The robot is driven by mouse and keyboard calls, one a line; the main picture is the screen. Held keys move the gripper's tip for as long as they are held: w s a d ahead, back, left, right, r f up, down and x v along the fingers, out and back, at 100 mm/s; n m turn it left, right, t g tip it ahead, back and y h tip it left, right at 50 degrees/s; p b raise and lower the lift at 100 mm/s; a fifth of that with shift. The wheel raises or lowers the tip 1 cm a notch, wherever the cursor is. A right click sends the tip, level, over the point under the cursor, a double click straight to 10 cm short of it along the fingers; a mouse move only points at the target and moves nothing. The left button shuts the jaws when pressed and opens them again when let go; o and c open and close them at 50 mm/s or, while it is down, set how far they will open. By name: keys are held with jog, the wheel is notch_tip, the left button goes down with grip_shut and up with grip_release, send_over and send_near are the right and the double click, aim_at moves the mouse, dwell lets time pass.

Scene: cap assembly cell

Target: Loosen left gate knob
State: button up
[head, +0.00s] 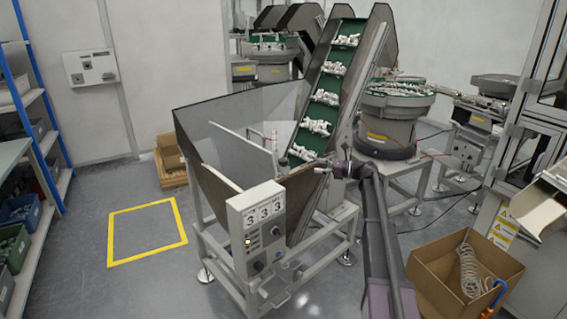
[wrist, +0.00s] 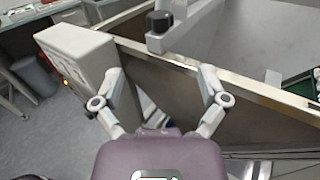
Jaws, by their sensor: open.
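A black knob (wrist: 160,20) stands on a small grey block at the metal rim of the hopper in the wrist view. I cannot tell from its look whether it is the left gate knob. My gripper (wrist: 161,72) is open, its two fingers spread wide with nothing between them. The knob lies beyond the fingertips, roughly centred between them and apart from them. In the head view my gripper (head: 323,165) is by the right side of the hopper (head: 215,165), near the foot of the conveyor.
A grey control box (head: 257,232) is fixed to the hopper's front; it shows at left in the wrist view (wrist: 75,50). The inclined green conveyor (head: 327,97) carries white parts. An open cardboard box (head: 440,275) stands at right. Floor inside the yellow square (head: 147,232) is clear.

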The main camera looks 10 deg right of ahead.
aim_at(283, 159)
jog(key=x, duration=1.3)
jog(key=shift+w+a, duration=0.15)
jog(key=shift+a, duration=0.25)
jog(key=c, duration=1.2)
